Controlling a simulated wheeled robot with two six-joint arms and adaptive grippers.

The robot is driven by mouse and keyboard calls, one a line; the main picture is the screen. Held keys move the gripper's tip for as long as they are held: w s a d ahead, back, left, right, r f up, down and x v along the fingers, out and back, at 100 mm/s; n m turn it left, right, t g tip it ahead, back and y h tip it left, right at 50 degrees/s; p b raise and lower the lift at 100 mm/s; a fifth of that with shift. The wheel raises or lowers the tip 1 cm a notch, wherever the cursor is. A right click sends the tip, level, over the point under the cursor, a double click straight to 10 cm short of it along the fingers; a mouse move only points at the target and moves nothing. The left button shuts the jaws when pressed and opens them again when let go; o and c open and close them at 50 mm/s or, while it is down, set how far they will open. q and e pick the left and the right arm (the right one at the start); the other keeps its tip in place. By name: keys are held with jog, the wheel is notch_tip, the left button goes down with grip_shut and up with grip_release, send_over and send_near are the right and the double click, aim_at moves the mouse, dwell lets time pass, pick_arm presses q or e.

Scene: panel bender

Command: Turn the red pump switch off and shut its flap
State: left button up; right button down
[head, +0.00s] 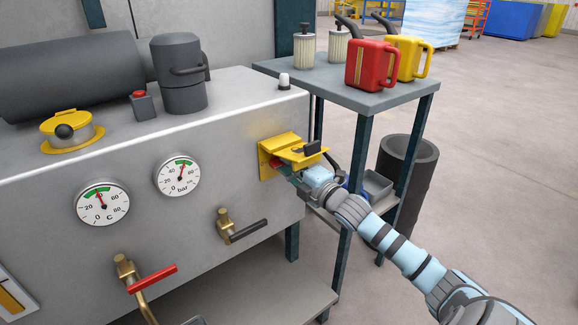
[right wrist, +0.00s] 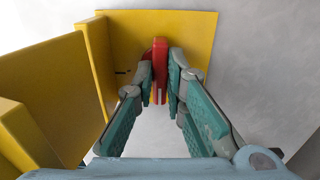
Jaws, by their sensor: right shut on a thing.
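The red pump switch (right wrist: 160,62) stands out from a yellow backplate (right wrist: 200,32) in the right wrist view. A bit of its red shows in the head view (head: 276,163). My right gripper (right wrist: 161,88) has its two green fingers shut on the switch, one on each side. In the head view my right gripper (head: 288,172) is close against the machine's front, below the flap. The yellow flap (head: 303,155) is open and juts out from the plate, with a dark piece on it. In the wrist view the flap (right wrist: 55,85) is left of my fingers. My left gripper is not in view.
The grey machine (head: 225,110) carries gauges (head: 178,176), a dark-handled valve (head: 245,229) and a red-handled valve (head: 150,278) left of the switch. A side table (head: 350,92) with red and yellow cans stands behind my right arm. A dark bin (head: 405,170) is beside it. The floor at right is clear.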

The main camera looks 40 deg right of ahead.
jog(key=c, duration=1.7)
grip_release()
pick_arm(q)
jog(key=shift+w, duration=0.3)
pick_arm(e)
jog(key=shift+o, duration=0.3)
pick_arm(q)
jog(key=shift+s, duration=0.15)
